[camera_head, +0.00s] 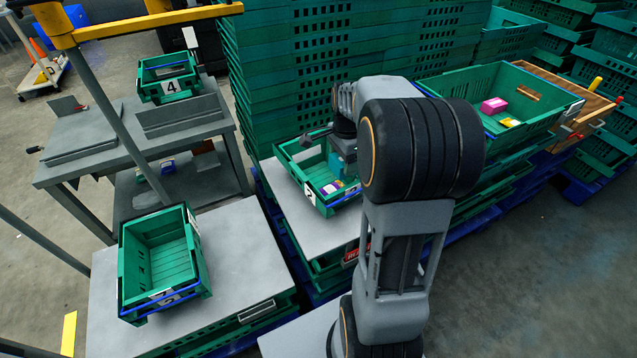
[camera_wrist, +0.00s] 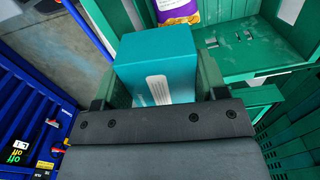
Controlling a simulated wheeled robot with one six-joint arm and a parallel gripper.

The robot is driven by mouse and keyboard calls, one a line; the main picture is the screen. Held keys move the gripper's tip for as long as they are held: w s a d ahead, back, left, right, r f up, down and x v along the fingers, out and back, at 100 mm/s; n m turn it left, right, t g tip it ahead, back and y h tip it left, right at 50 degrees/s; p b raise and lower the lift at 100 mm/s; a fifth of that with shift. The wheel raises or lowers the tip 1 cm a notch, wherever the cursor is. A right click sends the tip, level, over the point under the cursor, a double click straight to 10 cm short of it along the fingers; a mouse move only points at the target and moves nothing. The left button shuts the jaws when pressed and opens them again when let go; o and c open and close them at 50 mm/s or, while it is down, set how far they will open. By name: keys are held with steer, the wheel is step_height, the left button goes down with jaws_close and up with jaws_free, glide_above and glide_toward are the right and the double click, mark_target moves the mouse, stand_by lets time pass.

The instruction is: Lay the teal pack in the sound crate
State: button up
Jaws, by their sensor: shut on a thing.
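The teal pack (camera_wrist: 156,62) is a box with a pale printed panel, held between the two fingers of my gripper (camera_wrist: 160,88) in the wrist view. In the head view the pack (camera_head: 337,166) shows partly beside my arm, over the right part of the middle green crate (camera_head: 300,178). I cannot tell whether it touches that crate. A purple and yellow pack (camera_wrist: 178,10) lies in the crate, beyond the teal pack. An empty green crate (camera_head: 128,262) stands on the left grey stand. I cannot tell from these views which crate is sound.
A green crate marked 4 (camera_head: 150,92) stands on the grey bench at the back left. A larger green crate (camera_head: 540,118) at the right holds a pink pack (camera_head: 493,106) and others. Tall stacks of green crates (camera_head: 290,60) rise behind. My arm hides part of the middle.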

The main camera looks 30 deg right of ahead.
steer(key=w+a+f, duration=0.2)
steer(key=w+f, duration=0.1)
steer(key=w, duration=0.3)
glide_above(311, 179)
steer(key=f, duration=0.5)
steer(key=shift+s+d, duration=0.2)
steer(key=shift+s, duration=0.2)
steer(key=shift+w+a+f, duration=0.1)
steer(key=shift+w+f, duration=0.2)
steer(key=shift+f, duration=0.15)
steer(key=shift+w+a+f+b, duration=0.15)
steer(key=shift+f+b, duration=0.3)
steer(key=shift+f, duration=1.3)
steer(key=shift+f, duration=0.15)
